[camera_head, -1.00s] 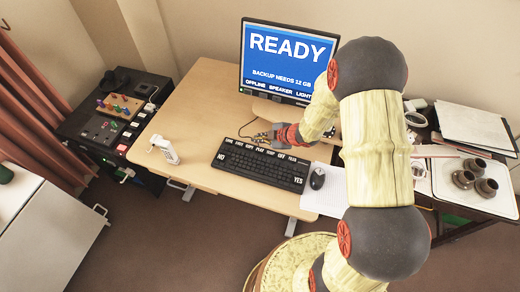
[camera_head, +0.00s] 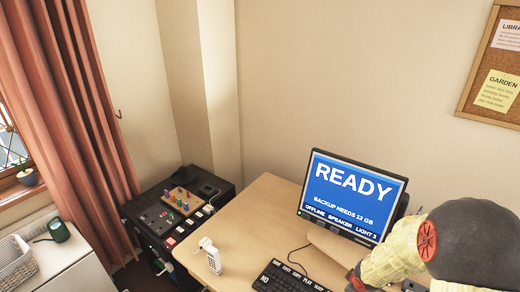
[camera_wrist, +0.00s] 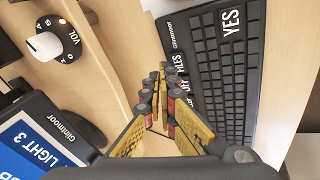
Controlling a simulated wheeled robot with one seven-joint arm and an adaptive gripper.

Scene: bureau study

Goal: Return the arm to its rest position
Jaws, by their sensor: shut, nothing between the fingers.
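My arm enters the head view from the lower right, beside the monitor, with its bulky joint near the right edge. My gripper's fingers are mostly out of the head view. In the wrist view my gripper (camera_wrist: 163,90) is shut and empty, its fingers pointing up the picture. The keyboard's upper part also shows in the head view (camera_head: 282,279). I cannot tell the exact gap between fingertips and keyboard.
The monitor (camera_head: 352,195) reading READY stands close to my arm. A black cabinet with a control panel (camera_head: 163,215) is at the left. In the wrist view a volume knob (camera_wrist: 46,45) is at upper left.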

